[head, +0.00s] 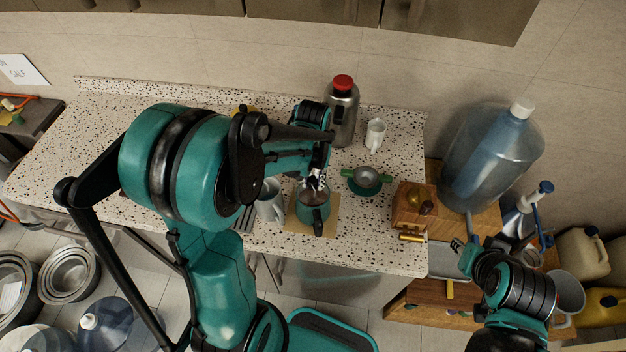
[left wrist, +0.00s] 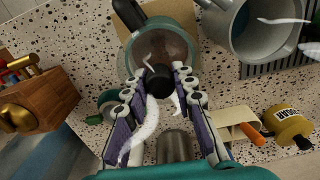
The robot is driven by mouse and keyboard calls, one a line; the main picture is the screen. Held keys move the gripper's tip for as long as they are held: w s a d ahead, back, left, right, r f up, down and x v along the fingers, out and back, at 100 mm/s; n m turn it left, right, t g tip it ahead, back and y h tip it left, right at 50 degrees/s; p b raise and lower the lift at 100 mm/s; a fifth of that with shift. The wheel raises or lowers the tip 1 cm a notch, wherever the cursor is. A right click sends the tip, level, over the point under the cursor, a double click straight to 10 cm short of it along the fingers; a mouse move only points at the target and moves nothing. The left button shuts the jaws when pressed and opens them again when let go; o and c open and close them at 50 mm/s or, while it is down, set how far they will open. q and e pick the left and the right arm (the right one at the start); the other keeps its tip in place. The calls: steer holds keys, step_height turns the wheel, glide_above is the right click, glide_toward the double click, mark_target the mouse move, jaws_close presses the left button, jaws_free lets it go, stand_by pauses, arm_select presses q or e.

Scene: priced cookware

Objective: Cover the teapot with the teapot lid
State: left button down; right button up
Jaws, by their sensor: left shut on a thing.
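The teal teapot (head: 314,214) stands on a square wooden board (head: 297,228) near the counter's front edge. In the left wrist view the teapot (left wrist: 134,60) shows its round rim and dark handle. My left gripper (head: 318,182) is right over the teapot, pointing down. In the left wrist view its fingers (left wrist: 163,80) are shut on the black knob of the teapot lid (left wrist: 158,92). The see-through lid appears over the teapot's opening; whether it touches the rim I cannot tell. My right gripper (head: 465,243) is apart from the counter at the right and looks open and empty.
A grey metal mug (head: 269,201) stands close left of the teapot. A strainer on a green dish (head: 367,180) and a wooden grinder (head: 413,205) are to the right. A red-capped flask (head: 342,110) and white jug (head: 375,133) stand behind. The counter's left part is mostly clear.

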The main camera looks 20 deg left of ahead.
arm_select(q)
steer(key=shift+f+b, duration=0.9)
steer(key=shift+f, duration=0.05)
steer(key=shift+f+b, duration=0.2)
steer(key=shift+b, duration=0.15)
stand_by(1.0)
steer(key=shift+f, duration=0.25)
steer(key=shift+r, duration=0.1)
steer(key=c, duration=0.5)
jaws_free()
steer(key=shift+c, duration=0.2)
